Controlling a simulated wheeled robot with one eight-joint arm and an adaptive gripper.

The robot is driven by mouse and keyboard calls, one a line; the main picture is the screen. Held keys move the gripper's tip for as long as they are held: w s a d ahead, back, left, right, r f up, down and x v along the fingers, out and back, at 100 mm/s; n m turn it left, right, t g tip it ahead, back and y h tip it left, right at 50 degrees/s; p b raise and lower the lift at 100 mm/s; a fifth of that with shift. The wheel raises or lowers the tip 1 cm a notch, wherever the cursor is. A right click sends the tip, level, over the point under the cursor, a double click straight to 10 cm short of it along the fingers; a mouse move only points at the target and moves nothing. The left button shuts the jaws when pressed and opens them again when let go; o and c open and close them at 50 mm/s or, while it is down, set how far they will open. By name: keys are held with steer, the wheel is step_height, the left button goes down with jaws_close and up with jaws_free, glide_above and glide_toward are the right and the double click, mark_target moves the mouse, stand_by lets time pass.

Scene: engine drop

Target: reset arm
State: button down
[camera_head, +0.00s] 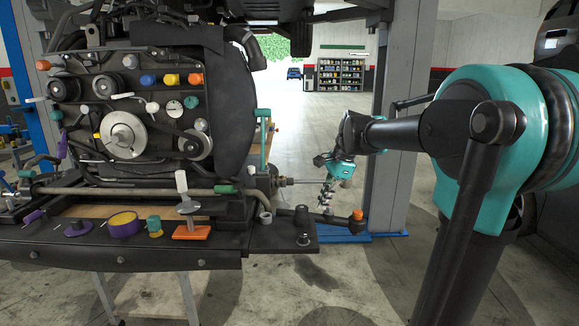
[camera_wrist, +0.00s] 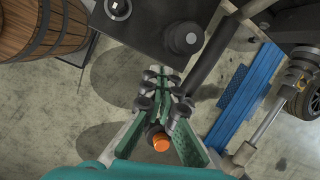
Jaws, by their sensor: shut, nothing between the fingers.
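My gripper (camera_head: 325,205) hangs downward at the end of my teal and black arm, just right of the engine (camera_head: 100,110) in the head view. In the wrist view my gripper (camera_wrist: 165,78) has its green fingers brought together at the tips, with nothing held. The engine rests on a dark bench (camera_head: 130,250) and carries several coloured caps and knobs. An orange-topped post (camera_head: 357,215) stands at the bench's right end, close to my gripper; an orange cap (camera_wrist: 160,143) shows between the finger links in the wrist view.
A grey lift column (camera_head: 395,130) with a blue base stands close behind my arm. A wooden barrel (camera_wrist: 45,25) is at the upper left of the wrist view. Shelves (camera_head: 341,75) stand far back. Concrete floor (camera_head: 340,280) is open in front.

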steer(key=s+d+f+n+t+h, duration=0.1)
steer(key=s+d+f+n, duration=0.3)
steer(key=s+f+n, duration=0.3)
steer(key=s+d+f+n+t+h, duration=0.2)
steer(key=s+d+f+n, duration=0.2)
steer(key=s+f+n, duration=0.3)
steer(key=s+f, duration=0.5)
steer(key=f, duration=0.3)
steer(key=shift+s+d+n+h, duration=0.3)
steer(key=shift+s+d, duration=0.1)
